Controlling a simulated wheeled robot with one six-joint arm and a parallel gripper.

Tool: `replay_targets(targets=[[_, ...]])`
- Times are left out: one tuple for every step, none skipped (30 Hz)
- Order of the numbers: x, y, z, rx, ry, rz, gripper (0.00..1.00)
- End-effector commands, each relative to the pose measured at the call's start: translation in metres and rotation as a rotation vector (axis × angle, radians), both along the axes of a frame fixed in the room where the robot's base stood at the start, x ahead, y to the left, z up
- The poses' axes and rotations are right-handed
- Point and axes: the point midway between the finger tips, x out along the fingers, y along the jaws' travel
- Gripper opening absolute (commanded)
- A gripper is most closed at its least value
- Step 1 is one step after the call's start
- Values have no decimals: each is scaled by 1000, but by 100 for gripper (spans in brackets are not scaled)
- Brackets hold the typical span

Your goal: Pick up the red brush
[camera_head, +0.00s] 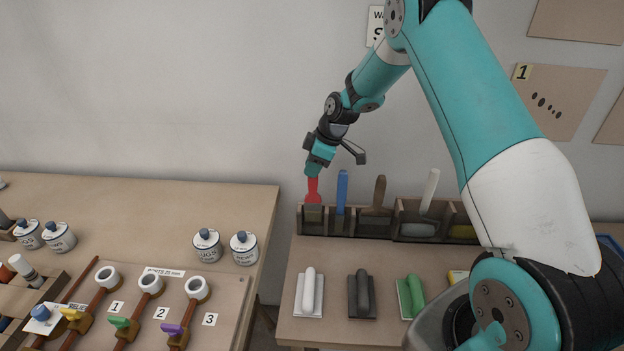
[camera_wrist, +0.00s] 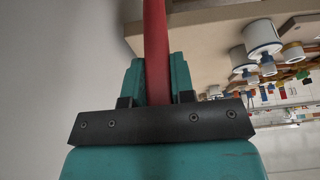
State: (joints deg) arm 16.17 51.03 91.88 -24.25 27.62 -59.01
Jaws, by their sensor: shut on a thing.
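The red brush (camera_head: 313,188) stands in the leftmost slot of the wooden rack (camera_head: 345,223) at the back of the right table. Its red handle points up and its lower end sits in the slot. My gripper (camera_head: 312,173) is over it, shut on the top of the handle. In the wrist view the red brush handle (camera_wrist: 155,45) runs between the two teal fingers of my gripper (camera_wrist: 158,78). The brush's lower end is out of sight in the wrist view.
A blue-handled tool (camera_head: 342,186), a brown-handled tool (camera_head: 379,190) and a white-handled tool (camera_head: 430,188) stand in the rack to the right. Floats, including a green one (camera_head: 411,297), lie in front. The wall is close behind. The left table (camera_head: 225,195) holds white pots (camera_head: 207,245).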

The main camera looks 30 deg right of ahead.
Motion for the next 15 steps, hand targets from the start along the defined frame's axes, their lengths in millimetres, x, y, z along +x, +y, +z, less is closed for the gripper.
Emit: replay_targets(targets=[[1,-1,11,-2,-6,0,0],[1,0,18,-2,-7,0,0],[1,0,28,-1,-7,0,0],[1,0,35,-1,-6,1,0],[1,0,43,-1,-7,0,0],[1,0,53,-2,-7,0,0],[1,0,61,-2,-6,0,0],[1,0,68,-1,-6,1,0],[0,0,78,-2,-6,2,0],[1,0,86,-1,-7,0,0],[1,0,94,-2,-7,0,0],[0,0,103,-2,-6,1,0],[0,0,110,-2,-6,1,0],[0,0,117,-1,-5,1,0],[1,0,125,-1,-5,0,0]])
